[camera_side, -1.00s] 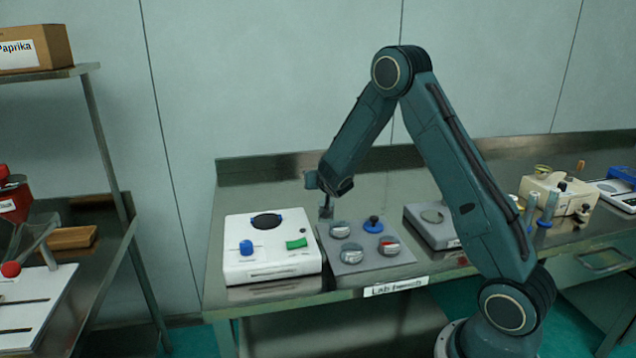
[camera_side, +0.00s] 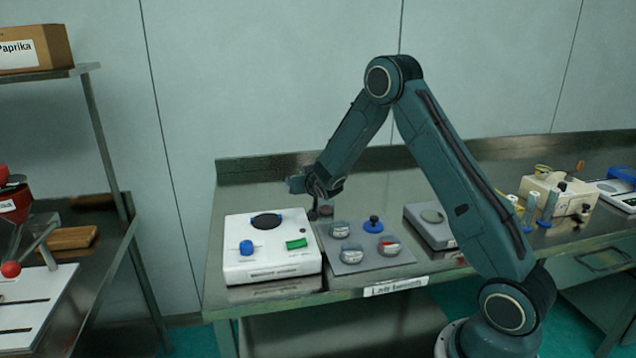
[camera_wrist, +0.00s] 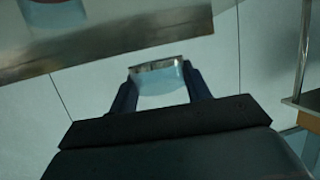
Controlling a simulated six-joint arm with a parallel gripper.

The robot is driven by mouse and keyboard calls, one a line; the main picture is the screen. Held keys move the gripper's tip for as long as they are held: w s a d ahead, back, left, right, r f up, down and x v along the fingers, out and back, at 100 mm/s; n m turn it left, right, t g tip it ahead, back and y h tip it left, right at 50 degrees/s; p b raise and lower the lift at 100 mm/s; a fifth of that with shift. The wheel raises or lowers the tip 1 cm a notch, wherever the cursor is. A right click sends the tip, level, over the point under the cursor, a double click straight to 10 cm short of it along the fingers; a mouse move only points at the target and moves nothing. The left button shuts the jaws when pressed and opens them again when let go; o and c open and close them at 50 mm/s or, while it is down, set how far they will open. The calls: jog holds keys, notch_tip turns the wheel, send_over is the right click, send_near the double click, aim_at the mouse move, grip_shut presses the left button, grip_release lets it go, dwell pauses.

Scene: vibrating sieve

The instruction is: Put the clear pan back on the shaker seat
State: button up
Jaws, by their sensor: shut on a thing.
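The clear pan (camera_wrist: 160,82) shows in the wrist view as a see-through, pale blue piece with a brighter rim, between my two dark blue fingers. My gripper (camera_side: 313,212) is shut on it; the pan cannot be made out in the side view. The shaker (camera_side: 290,262) is a white box with a blue knob and a green switch on its front. Its seat (camera_side: 267,222) is a dark round disc on top, with nothing on it. My gripper is to the right of the seat, near the back left corner of the grey board.
The grey board (camera_side: 372,265) beside the shaker carries several lidded round pans, one with a blue knob (camera_side: 373,223). The bench (camera_side: 265,185) behind the shaker is clear.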

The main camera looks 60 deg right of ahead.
jog(key=w+a+r+n+t+y, duration=0.1)
jog(key=w+a+n+y, duration=0.1)
jog(key=w, duration=0.1)
notch_tip(320, 180, up, 16)
jog(key=n+g+y, duration=0.3)
jog(key=n+y, duration=1.1)
jog(key=y, duration=0.2)
send_over(267, 220)
notch_tip(267, 220, down, 16)
jog(key=shift+a+f, duration=0.1)
jog(key=shift+f, duration=2.05)
jog(key=shift+f, duration=0.15)
jog(key=o, duration=1)
